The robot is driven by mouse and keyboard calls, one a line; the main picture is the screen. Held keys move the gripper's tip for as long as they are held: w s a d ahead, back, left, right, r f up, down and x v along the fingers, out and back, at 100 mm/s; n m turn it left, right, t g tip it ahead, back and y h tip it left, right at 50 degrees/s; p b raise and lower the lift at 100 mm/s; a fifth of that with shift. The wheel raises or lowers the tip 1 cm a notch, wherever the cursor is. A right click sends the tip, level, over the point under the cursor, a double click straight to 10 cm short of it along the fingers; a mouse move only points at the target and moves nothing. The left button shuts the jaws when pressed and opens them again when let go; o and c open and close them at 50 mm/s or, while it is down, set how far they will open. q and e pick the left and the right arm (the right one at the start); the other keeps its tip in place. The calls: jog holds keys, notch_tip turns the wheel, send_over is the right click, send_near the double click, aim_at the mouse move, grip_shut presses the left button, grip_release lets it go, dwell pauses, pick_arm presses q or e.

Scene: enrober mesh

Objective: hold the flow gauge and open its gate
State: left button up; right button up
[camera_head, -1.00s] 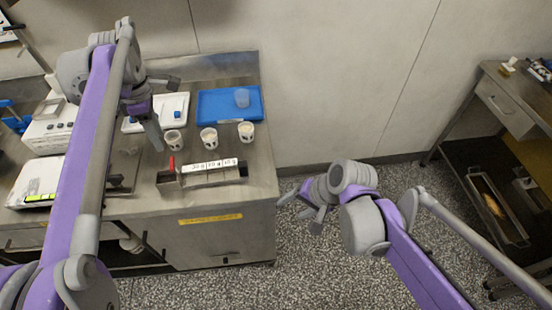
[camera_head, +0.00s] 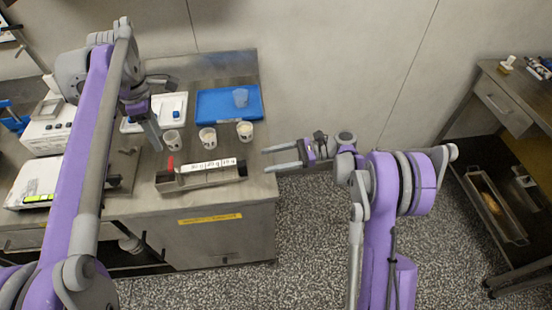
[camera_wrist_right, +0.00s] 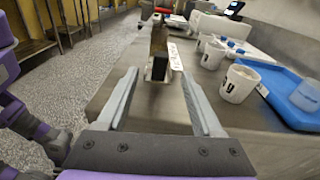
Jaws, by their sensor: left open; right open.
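The flow gauge is a low metal trough (camera_head: 212,180) with a white numbered strip along its far side and a red handle (camera_head: 170,164) at its left end. It lies on the steel counter. My right gripper (camera_head: 265,160) is open and empty just right of the gauge, fingers pointing left toward its right end. In the right wrist view the gauge (camera_wrist_right: 158,68) shows end-on ahead, between the open fingers (camera_wrist_right: 158,75) and apart from them. The gate cannot be made out clearly. My left gripper (camera_head: 168,116) is open and empty, above the counter behind the gauge's left end.
Several white cups (camera_head: 208,138) stand just behind the gauge. A blue tray (camera_head: 215,103) with a translucent blue cup (camera_head: 240,97) lies behind them. A white scale (camera_head: 45,182) is at the left. The steel counter (camera_head: 255,183) ends right of the gauge, with open floor beyond.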

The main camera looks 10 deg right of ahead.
aim_at(239, 164)
jog(key=shift+y, duration=0.5)
jog(key=a, duration=0.9)
jog(key=shift+w+a+f, duration=0.2)
jog(key=shift+a+f, duration=0.15)
grip_shut()
dwell(0.8)
